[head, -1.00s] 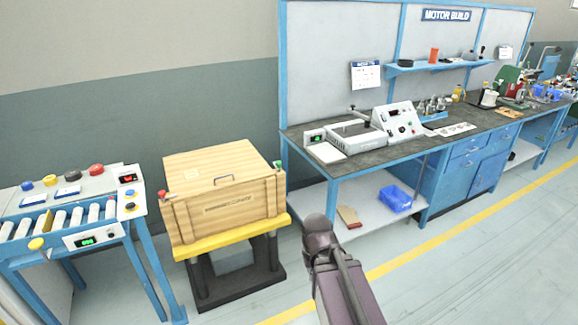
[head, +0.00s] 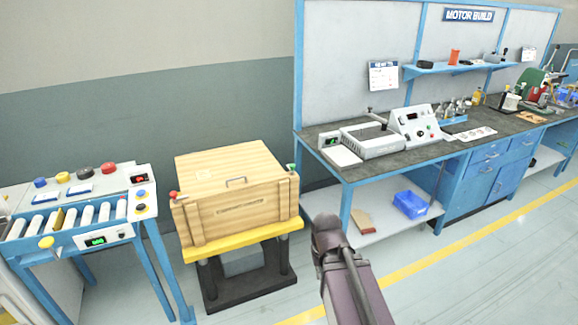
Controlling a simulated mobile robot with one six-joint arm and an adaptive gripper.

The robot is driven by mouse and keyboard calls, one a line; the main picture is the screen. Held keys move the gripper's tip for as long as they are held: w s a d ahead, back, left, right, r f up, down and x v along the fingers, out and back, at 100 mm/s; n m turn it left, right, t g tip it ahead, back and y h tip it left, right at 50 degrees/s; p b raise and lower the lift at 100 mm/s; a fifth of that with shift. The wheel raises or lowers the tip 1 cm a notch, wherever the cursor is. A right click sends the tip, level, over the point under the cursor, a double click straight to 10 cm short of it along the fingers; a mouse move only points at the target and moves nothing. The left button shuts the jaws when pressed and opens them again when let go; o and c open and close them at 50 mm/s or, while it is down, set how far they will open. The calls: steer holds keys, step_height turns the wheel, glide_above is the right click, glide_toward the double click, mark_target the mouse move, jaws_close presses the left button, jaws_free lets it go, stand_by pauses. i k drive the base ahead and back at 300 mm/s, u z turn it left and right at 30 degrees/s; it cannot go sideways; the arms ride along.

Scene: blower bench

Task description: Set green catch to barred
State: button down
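A wooden crate (head: 236,205) with a shut lid and a small handle stands on a yellow-topped lift stand. The green catch (head: 291,168) is a small green-tipped piece at the crate's right side, near the lid line. A red-tipped catch (head: 174,195) sits at the crate's left front corner. Both are too small to tell whether they are barred. My arm shows at the bottom, right of the crate, apart from it. The gripper's fingers are not visible.
A roller conveyor bench (head: 75,220) with buttons stands left of the crate. The motor build workbench (head: 350,170) stands to the right, with instruments on top and a blue bin (head: 410,204) on its lower shelf. Clear floor lies right of the lift stand (head: 250,288).

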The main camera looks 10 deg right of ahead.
mark_target(291, 167)
steer(key=i, duration=0.85)
steer(key=z, duration=0.05)
